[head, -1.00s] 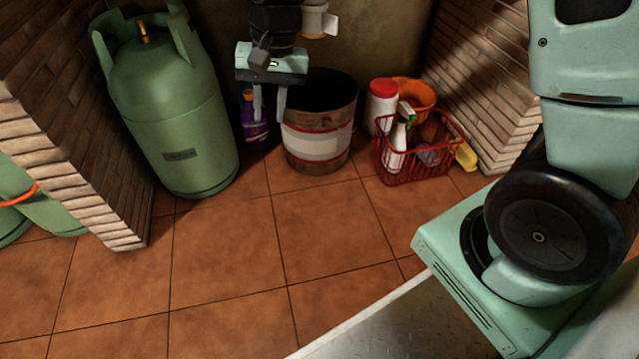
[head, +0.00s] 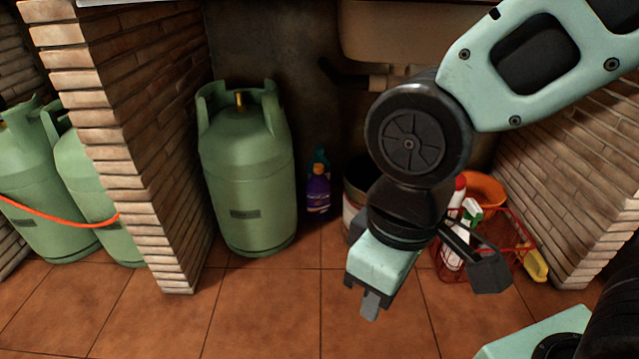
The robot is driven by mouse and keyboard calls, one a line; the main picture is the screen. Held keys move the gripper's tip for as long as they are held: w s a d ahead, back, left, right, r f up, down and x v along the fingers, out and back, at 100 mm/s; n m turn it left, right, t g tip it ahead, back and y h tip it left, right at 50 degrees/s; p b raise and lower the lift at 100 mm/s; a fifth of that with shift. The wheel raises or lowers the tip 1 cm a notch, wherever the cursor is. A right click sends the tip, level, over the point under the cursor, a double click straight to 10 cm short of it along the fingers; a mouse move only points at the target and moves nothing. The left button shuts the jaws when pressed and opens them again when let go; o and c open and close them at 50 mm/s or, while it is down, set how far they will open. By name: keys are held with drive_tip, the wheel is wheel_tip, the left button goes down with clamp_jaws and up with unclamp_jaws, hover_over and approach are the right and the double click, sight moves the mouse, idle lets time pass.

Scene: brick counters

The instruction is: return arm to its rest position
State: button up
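My arm reaches in from the upper right of the head view, bent at a dark joint. My gripper (head: 371,304) hangs at its end, pointing down above the tiled floor, in front of the bucket and the red basket. One finger shows clearly below the pale green gripper body. The other finger cannot be made out, so I cannot tell whether the gripper is open or shut. I see nothing held at the visible fingertip.
A green gas cylinder (head: 246,175) stands left of the arm, beside a purple bottle (head: 318,190). Behind the gripper are a bucket (head: 352,210) and a red basket (head: 515,245) of cleaning items. Brick walls (head: 150,130) flank the bay; the tiled floor (head: 265,310) in front is clear.

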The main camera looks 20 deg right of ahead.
wheel_tip(320, 180, up, 48)
drive_tip(key=p, duration=4.7)
drive_tip(key=shift+r, duration=0.15)
